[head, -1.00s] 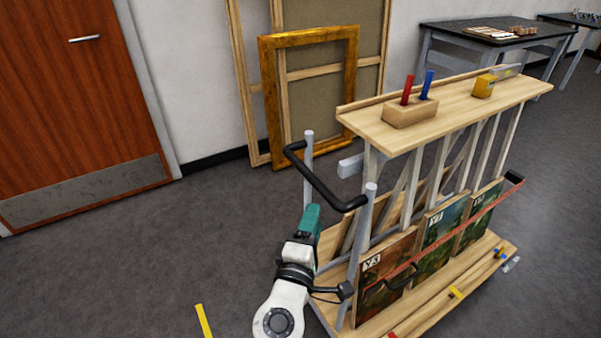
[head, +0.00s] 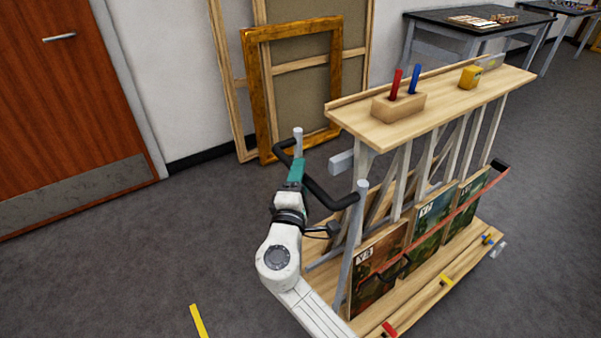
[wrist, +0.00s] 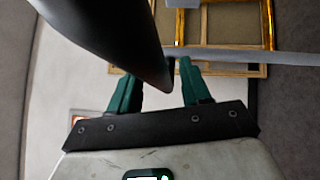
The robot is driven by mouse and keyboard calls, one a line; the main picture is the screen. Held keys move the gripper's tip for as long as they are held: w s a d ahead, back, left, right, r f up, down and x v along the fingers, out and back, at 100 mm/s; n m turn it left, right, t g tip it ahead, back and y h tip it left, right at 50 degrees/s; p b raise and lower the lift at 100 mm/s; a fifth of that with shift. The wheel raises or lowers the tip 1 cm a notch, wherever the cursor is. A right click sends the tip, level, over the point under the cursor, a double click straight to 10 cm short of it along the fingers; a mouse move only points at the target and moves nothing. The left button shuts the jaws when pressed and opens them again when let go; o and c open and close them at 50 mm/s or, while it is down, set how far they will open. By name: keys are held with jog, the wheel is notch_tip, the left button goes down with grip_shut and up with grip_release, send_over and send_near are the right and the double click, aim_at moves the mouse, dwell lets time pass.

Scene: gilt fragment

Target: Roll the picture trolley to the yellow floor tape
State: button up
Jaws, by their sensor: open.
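The picture trolley (head: 420,270) stands right of centre in the head view, with a wooden top shelf, slanted slats and pictures leaning on its lower deck. Its black push handle (head: 320,193) runs between two grey posts at the near left end. My gripper (head: 298,165) is open at the handle's left part. A strip of yellow floor tape (head: 198,320) lies on the floor at the bottom, left of the trolley.
A gilt frame (head: 256,100) and larger stretcher frames lean on the wall behind the trolley. A brown door (head: 70,90) is at left. Dark-topped tables (head: 480,25) stand at the back right. The trolley's shelf carries a block (head: 398,107) with red and blue sticks. Grey floor at left is clear.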

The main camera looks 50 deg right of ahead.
jog(key=shift+w+d, duration=0.15)
jog(key=shift+d, duration=0.2)
jog(key=shift+c, duration=0.2)
grip_shut()
